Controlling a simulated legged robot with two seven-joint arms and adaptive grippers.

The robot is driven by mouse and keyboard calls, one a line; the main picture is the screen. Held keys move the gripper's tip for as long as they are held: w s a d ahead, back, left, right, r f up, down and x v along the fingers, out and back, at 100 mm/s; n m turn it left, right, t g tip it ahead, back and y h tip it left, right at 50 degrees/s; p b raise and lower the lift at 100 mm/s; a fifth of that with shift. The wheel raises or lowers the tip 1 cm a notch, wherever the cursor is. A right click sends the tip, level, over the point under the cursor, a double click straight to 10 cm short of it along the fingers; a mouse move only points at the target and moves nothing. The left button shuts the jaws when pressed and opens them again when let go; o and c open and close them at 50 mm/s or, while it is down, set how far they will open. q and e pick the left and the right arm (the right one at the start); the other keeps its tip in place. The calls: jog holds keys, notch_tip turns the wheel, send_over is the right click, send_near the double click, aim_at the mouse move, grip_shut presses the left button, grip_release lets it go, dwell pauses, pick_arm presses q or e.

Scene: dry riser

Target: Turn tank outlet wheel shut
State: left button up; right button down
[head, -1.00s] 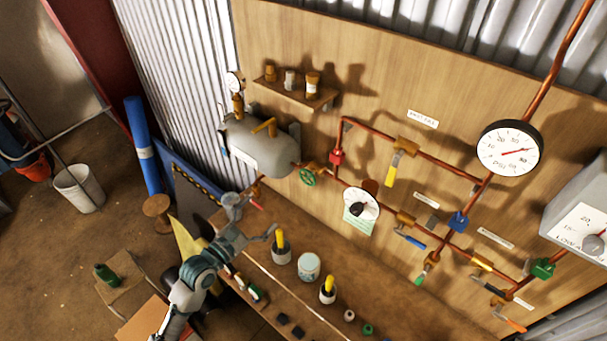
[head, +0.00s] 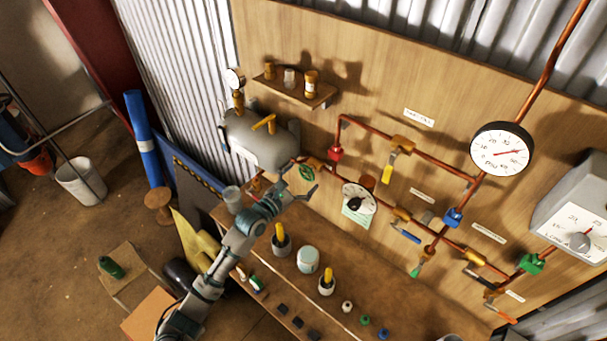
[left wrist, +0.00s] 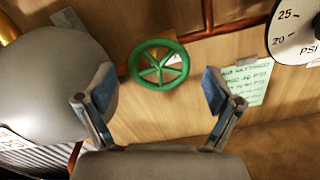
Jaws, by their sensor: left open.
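The tank outlet wheel is a green spoked handwheel (head: 306,172) on the copper pipe just right of the grey tank (head: 262,140). In the left wrist view the wheel (left wrist: 159,64) shows face-on, above and between my fingers, and the tank (left wrist: 50,85) fills the left side. My left gripper (head: 299,178) is open, with its fingertips close to the wheel in the head view. In the left wrist view the left gripper (left wrist: 160,95) holds nothing, and I cannot tell whether it touches the wheel. My right gripper is not in view.
A round dial (head: 359,198) with a green note (left wrist: 245,84) below it is right of the wheel. A bench (head: 375,285) below carries pots and small parts. Copper pipes with several valves run to the right.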

pick_arm(q)
jog(key=shift+w+d, duration=0.3)
jog(key=shift+w, duration=0.1)
jog(key=shift+c, duration=0.2)
jog(key=c, duration=1.1)
